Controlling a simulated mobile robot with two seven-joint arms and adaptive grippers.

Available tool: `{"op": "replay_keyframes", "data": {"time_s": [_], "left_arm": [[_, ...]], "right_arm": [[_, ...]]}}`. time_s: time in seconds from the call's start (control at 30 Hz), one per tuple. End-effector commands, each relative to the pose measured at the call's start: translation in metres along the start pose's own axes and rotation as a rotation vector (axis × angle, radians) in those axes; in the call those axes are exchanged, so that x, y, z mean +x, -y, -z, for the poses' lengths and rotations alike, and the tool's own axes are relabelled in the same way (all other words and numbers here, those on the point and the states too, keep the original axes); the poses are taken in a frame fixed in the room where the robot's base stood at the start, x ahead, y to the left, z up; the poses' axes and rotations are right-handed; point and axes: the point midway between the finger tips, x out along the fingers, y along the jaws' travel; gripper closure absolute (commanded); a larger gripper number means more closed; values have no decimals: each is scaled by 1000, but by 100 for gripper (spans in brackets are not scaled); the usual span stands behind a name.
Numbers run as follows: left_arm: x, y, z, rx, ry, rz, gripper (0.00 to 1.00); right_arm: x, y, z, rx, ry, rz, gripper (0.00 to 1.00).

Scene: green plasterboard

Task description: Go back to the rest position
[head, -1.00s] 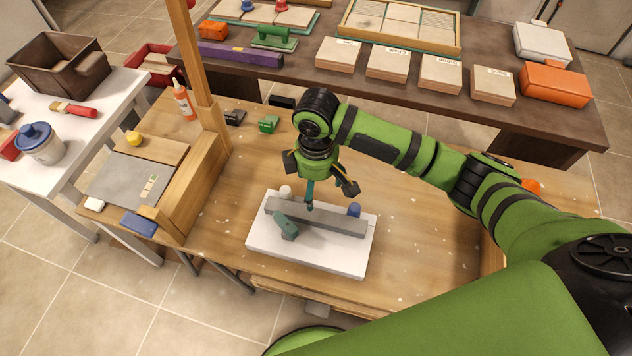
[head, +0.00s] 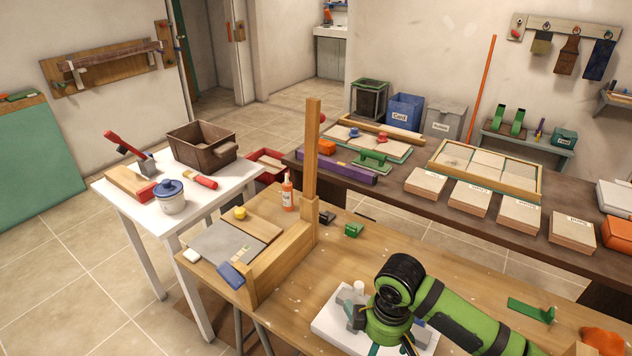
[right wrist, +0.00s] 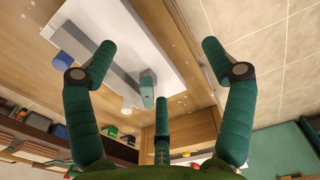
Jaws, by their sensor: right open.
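My right gripper (head: 375,330) hangs over the white board (head: 326,328) on the wooden workbench, at the lower edge of the head view. In the right wrist view the three green fingers of my right gripper (right wrist: 158,62) are spread wide with nothing between them. Beyond them lie the white board (right wrist: 175,40), a grey bar (right wrist: 92,50), a small grey-green block (right wrist: 147,85), a blue knob (right wrist: 60,61) and a white knob (right wrist: 127,105). The arm hides much of the board in the head view. My left gripper is not in view.
A wooden post (head: 312,150) rises from the bench beside a wooden fixture (head: 280,262). A white side table (head: 122,196) is at left. A dark table (head: 400,205) with sample boards runs behind.

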Motion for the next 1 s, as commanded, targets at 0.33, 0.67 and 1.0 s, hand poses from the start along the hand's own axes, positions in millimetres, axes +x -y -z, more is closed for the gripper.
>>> {"op": "replay_keyframes", "data": {"time_s": [0.33, 0.67, 1.0], "left_arm": [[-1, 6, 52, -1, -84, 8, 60], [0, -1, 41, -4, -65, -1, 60], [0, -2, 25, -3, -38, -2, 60]], "right_arm": [[24, 70, 10, 77, -187, 55, 17], [32, 107, -38, 423, -343, 20, 17], [34, 110, -114, 681, -307, -88, 17]]}}
